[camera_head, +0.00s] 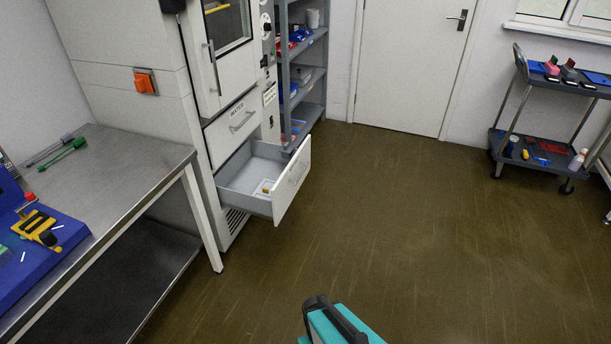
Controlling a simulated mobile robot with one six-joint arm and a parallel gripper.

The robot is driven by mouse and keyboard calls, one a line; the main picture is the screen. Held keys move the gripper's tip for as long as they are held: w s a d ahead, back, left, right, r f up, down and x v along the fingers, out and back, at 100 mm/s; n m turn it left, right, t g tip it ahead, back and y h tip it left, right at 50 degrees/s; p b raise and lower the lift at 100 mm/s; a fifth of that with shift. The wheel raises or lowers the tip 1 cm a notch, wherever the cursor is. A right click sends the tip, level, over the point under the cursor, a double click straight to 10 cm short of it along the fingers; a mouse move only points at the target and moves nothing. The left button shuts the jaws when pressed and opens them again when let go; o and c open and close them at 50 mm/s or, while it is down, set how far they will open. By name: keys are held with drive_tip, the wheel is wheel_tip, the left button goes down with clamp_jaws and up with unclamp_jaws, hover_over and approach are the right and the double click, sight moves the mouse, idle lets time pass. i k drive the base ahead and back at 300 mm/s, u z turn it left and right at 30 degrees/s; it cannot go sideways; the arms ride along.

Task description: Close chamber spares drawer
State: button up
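The chamber spares drawer (293,180) is the lower drawer of the tall white chamber cabinet (128,72), left of the middle. It is pulled well out, with its white front standing over the floor and its grey inside showing. A small yellow item (266,189) and pale flat pieces lie in it. A teal and black part, seemingly of my arm, shows at the bottom edge, apart from the drawer. No gripper fingers can be made out.
A shut drawer (234,121) labelled WATER sits above the open one. A steel bench (125,165) stands close on the left, grey shelves (304,75) behind. A loaded trolley (555,90) is at the right. The brown floor (410,220) between is clear.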

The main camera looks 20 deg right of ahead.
sight(235, 182)
drive_tip(key=z, duration=0.25)
drive_tip(key=i, duration=1.25)
drive_tip(key=u, duration=1.4)
drive_tip(key=k, duration=0.6)
drive_tip(key=u, duration=0.25)
